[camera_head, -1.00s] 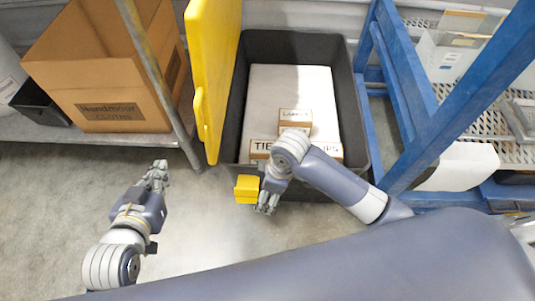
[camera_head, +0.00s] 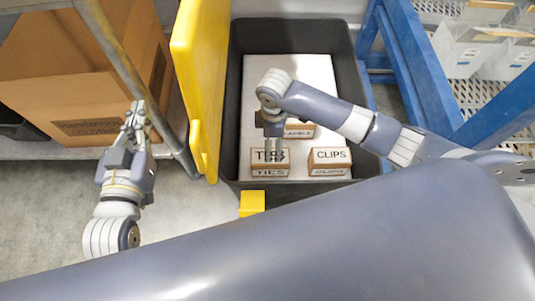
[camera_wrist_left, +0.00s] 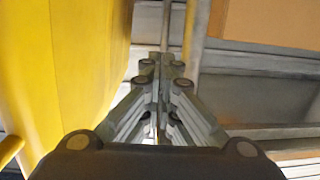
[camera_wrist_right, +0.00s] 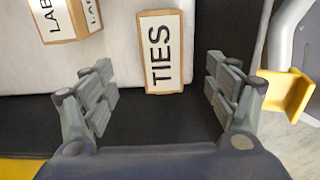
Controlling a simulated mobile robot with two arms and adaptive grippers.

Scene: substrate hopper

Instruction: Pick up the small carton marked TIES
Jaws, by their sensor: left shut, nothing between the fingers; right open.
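The small carton marked TIES (camera_head: 270,171) sits at the near left of the white surface inside the dark bin, a brown box with a white label. In the right wrist view the TIES carton (camera_wrist_right: 161,50) lies ahead, between the lines of the two fingers and beyond their tips. My right gripper (camera_head: 273,152) is open above the carton and partly covers its label in the head view; its spread fingers show in the right wrist view (camera_wrist_right: 165,85). My left gripper (camera_head: 137,110) is shut and empty, left of the yellow lid, and also shows in the left wrist view (camera_wrist_left: 162,62).
The CLIPS carton (camera_head: 329,161) sits right of TIES, and the LABELS carton (camera_head: 300,130) behind. The dark bin's walls (camera_head: 345,45) surround them. The yellow lid (camera_head: 197,80) stands upright at left. A blue frame (camera_head: 405,75) stands at right, a large cardboard box (camera_head: 90,70) at left.

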